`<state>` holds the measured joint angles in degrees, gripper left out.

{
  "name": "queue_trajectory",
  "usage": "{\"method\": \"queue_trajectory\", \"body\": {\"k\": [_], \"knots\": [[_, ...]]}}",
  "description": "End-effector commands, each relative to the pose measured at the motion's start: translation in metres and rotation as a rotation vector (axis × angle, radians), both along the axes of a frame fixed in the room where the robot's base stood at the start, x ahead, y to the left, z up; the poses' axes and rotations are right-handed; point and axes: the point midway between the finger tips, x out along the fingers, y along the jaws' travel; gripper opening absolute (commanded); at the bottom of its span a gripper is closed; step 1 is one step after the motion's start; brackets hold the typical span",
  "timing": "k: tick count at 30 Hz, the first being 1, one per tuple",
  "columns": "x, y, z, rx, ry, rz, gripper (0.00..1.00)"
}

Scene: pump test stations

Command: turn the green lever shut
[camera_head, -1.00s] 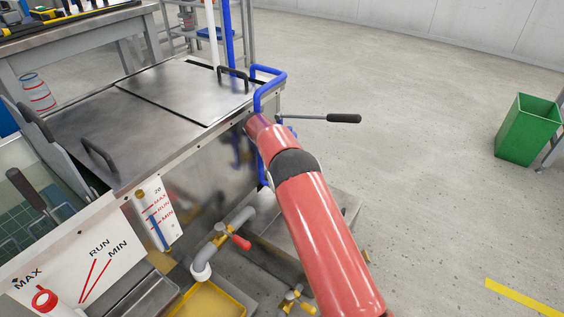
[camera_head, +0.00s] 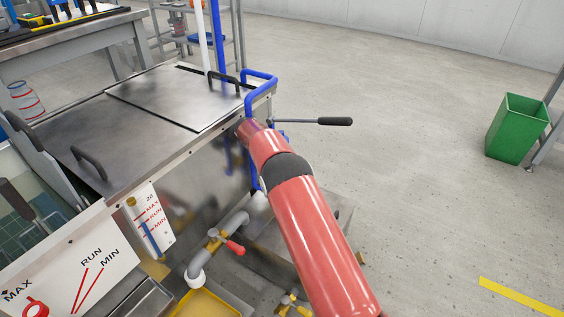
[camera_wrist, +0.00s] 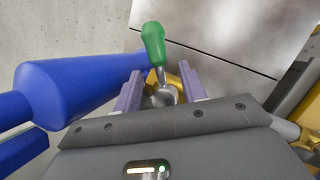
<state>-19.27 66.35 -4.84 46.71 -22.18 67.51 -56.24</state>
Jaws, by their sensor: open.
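The green lever (camera_wrist: 153,42) shows in the wrist view, top middle, its grip pointing up in the picture from a metal and brass valve body (camera_wrist: 168,93). My gripper (camera_wrist: 163,82) is open, with one finger on each side of the lever's lower stem. I cannot tell whether either finger touches it. A thick blue pipe (camera_wrist: 65,88) runs close by at the left of the fingers. In the head view my red arm hides the gripper and the green lever.
A steel tank (camera_head: 110,130) with lids stands left of my arm. A lever with a black grip (camera_head: 335,121) sticks out right of it. A red-handled valve (camera_head: 235,247) and a yellow tray (camera_head: 205,305) are low down. A green bin (camera_head: 517,128) stands right on open floor.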

Motion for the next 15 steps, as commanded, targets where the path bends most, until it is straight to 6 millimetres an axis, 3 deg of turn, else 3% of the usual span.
{"method": "queue_trajectory", "body": {"k": [5,15], "knots": [[0.004,-0.001,-0.004,0.001,-0.002,0.151,0.41],[0.017,-0.001,-0.006,0.001,-0.005,0.623,0.41]]}}
